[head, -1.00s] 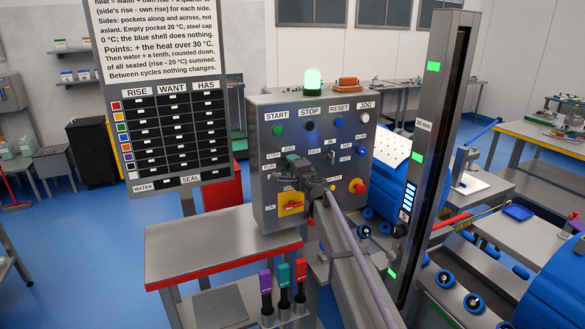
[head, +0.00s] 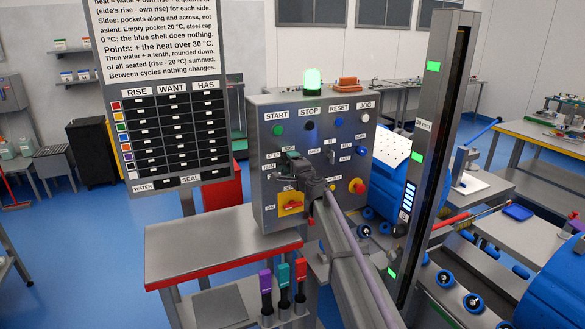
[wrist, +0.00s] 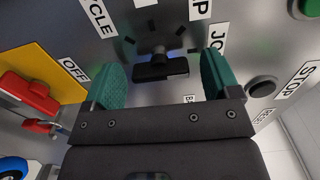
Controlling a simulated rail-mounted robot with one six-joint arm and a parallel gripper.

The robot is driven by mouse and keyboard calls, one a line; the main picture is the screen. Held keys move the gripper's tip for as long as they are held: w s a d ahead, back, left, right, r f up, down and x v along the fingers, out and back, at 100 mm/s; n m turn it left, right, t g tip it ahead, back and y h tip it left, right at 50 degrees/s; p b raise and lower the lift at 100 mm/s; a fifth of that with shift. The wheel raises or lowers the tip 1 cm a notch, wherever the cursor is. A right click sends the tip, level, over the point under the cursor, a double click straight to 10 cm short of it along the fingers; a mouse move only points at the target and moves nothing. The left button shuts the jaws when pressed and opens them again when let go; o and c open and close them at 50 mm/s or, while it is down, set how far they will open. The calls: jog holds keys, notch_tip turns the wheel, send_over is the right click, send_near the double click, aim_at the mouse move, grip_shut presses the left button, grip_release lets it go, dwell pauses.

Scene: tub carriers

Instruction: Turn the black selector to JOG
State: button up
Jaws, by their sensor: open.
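The black selector (wrist: 160,68) shows in the wrist view on the grey panel, its bar handle lying across the picture. Ticks and partly cut-off labels surround it, with the JOG label (wrist: 216,40) at its upper right. My gripper (wrist: 161,80) is open, with one green finger pad on each side of the selector and a gap visible on both sides. I cannot tell how deep the pads reach along the handle. In the head view my gripper (head: 296,166) is at the panel's left half and hides the selector.
The control box (head: 262,215) also carries a red handle on a yellow plate (head: 291,203), a red button (head: 359,187) and smaller switches. In the wrist view the red handle (wrist: 30,92) is left of my gripper and a black button (wrist: 262,89) right. A tall post (head: 432,150) stands to the right.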

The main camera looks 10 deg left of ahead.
jog(key=v, duration=1)
jog(key=shift+s+d, duration=0.2)
jog(key=shift+s, duration=0.1)
jog(key=s+a+f+n+g+y, duration=0.1)
jog(key=s+f+n+g, duration=0.35)
jog(key=s, duration=0.25)
jog(key=s+f+n+g, duration=0.4)
jog(key=s+n, duration=0.2)
jog(key=s, duration=0.2)
jog(key=s+d+f+n+g+h, duration=0.1)
jog(key=s+d+f+g+h, duration=0.2)
jog(key=s+d, duration=0.8)
jog(key=s+d+f+g+h, duration=0.4)
jog(key=s+d+f+h, duration=0.2)
jog(key=s+d, duration=0.6)
jog(key=shift+s+n+h, duration=0.35)
jog(key=shift+s+h, duration=0.15)
jog(key=shift+s, duration=0.55)
